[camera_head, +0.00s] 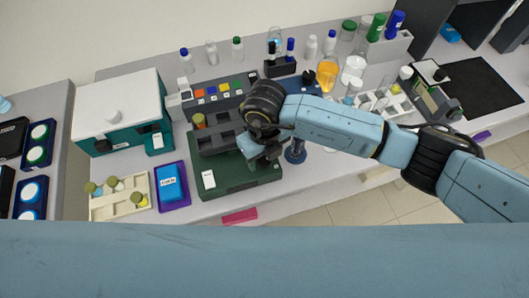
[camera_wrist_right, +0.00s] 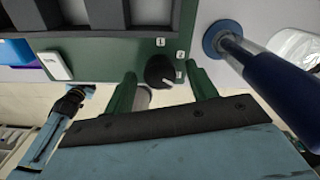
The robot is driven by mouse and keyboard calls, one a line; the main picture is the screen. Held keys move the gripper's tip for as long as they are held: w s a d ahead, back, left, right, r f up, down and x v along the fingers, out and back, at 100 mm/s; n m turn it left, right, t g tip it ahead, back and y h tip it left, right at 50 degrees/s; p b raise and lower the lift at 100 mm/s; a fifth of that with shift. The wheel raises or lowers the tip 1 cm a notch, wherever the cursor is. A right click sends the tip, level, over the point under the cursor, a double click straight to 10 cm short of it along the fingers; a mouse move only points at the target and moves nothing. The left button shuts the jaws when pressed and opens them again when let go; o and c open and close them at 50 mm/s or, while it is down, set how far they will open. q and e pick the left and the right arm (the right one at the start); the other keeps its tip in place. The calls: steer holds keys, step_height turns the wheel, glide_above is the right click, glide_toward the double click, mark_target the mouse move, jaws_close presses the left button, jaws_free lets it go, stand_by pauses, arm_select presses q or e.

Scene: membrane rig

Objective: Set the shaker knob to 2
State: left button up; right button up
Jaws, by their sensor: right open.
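The shaker (camera_head: 238,178) is a dark green box with a grey rack on top, in the middle of the bench in the head view. In the right wrist view its green front panel (camera_wrist_right: 115,62) carries a round black knob (camera_wrist_right: 159,70) with a light mark, beside small number labels (camera_wrist_right: 160,42). My right gripper (camera_wrist_right: 162,88) is open, its two green fingers on either side of the knob, with no clear contact. In the head view the right gripper (camera_head: 262,160) hides the knob. What looks like my left arm (camera_wrist_right: 50,130) shows small in the wrist view; its jaws are unclear.
A blue-handled upright tool (camera_wrist_right: 270,80) on a round base stands close to the right of the knob in the wrist view. A blue box on a purple tray (camera_head: 172,188) lies left of the shaker. Bottles and flasks (camera_head: 327,72) stand behind. A pink block (camera_head: 239,216) lies at the front edge.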

steer(key=c, duration=1)
steer(key=shift+f+n+b, duration=0.1)
steer(key=shift+n+b, duration=0.6)
steer(key=shift+b, duration=0.1)
steer(key=n+b, duration=0.8)
steer(key=b, duration=0.2)
steer(key=shift+f, duration=0.1)
steer(key=shift+r+n+b, duration=0.2)
steer(key=shift+n+b, duration=1.1)
steer(key=shift+b, duration=0.15)
